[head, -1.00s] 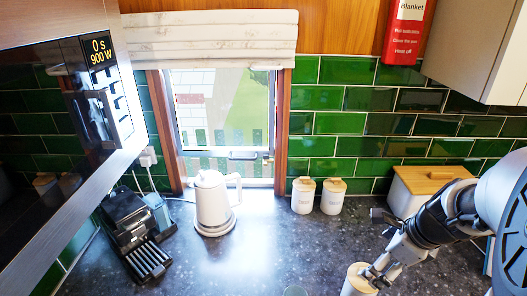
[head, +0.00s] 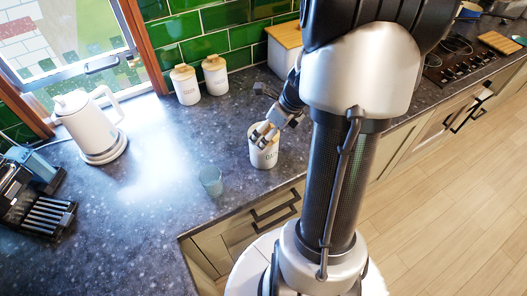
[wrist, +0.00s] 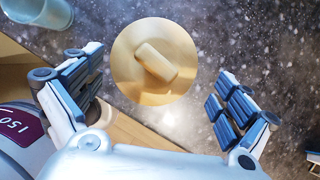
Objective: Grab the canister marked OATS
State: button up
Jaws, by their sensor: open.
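A white canister (head: 264,156) with a wooden lid stands upright on the dark counter near its front edge. Its front lettering is small and partly legible, and looks like OATS. My gripper (head: 265,134) is at the top of this canister, partly covering its lid. In the wrist view the round wooden lid (wrist: 128,72) with its bar-shaped knob lies between the spread fingers of my gripper (wrist: 158,76). The fingers are open, with visible gaps to the lid on both sides.
A glass (head: 211,181) stands close left of the canister and shows in the wrist view (wrist: 38,14). Two similar canisters, one left (head: 186,86) and one right (head: 216,76), stand by the tiled wall. A white kettle (head: 90,127) and black coffee machine (head: 35,195) are left.

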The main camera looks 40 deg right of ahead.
jog(key=b+x, duration=0.2)
jog(key=x, duration=0.1)
jog(key=b+x, duration=0.1)
jog(key=x, duration=0.1)
jog(key=shift+s+a+f, duration=0.1)
jog(key=shift+a+f, duration=0.1)
jog(key=shift+a, duration=0.2)
jog(key=shift+r, duration=0.15)
jog(key=c, duration=1.8)
